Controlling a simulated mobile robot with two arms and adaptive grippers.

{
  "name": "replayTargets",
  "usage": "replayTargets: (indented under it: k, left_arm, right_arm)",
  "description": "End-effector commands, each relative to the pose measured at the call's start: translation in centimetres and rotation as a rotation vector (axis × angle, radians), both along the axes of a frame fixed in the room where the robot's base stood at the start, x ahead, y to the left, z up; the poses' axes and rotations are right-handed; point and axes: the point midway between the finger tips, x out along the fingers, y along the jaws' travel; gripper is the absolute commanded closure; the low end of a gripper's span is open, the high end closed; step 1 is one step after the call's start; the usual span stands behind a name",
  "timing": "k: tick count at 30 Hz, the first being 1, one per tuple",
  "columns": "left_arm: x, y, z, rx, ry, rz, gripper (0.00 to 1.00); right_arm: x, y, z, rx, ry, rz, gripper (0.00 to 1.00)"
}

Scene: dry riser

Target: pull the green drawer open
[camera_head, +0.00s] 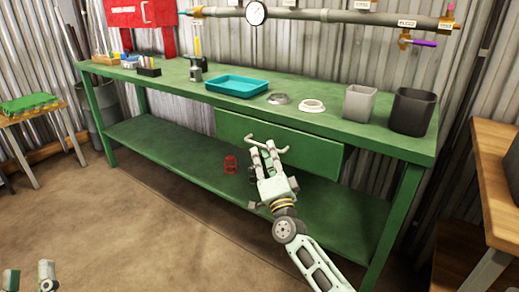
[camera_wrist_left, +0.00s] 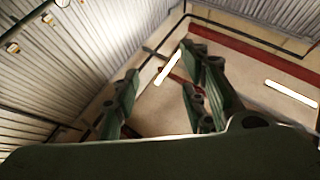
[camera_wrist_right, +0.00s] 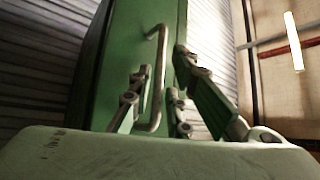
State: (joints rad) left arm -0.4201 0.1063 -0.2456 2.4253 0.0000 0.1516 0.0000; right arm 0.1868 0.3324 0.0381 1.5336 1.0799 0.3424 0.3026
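The green drawer (camera_head: 230,125) is set under the green bench top, and its front looks flush with the bench. Its pale bar handle (camera_head: 282,149) runs across the front. My right gripper (camera_head: 262,147) is at the handle with its fingers apart. In the right wrist view, the handle (camera_wrist_right: 158,85) stands between the two fingers, with a gap visible beside it; contact cannot be made out. My left gripper (camera_head: 29,272) shows at the bottom left corner, away from the bench. In the left wrist view its fingers (camera_wrist_left: 160,95) are spread and empty.
The bench top (camera_head: 185,75) holds a teal tray (camera_head: 237,86), white rings, a grey bin (camera_head: 359,103) and a black bin (camera_head: 412,111). A red cage-like object (camera_head: 230,164) sits on the lower shelf. A wooden table (camera_head: 495,180) stands at right. Floor at left is clear.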

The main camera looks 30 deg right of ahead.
Motion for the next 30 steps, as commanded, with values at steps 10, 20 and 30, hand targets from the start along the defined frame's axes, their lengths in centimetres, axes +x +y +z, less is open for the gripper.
replayTargets:
  k: [10,20,30]
  left_arm:
    - [-2.2,0.2,2.6,-0.05,-0.171,-0.009,0.6]
    - [-2.4,0.3,2.9,-0.054,-0.183,-0.011,0.6]
    - [-2.4,0.3,2.9,-0.053,-0.184,-0.01,0.6]
  right_arm:
    - [3.0,-0.9,1.3,-0.001,0.002,0.0,0.83]
    - [3.2,-1.0,1.3,-0.002,0.002,0.0,0.85]
    - [3.2,-1.0,1.3,-0.001,0.003,0.0,1.0]
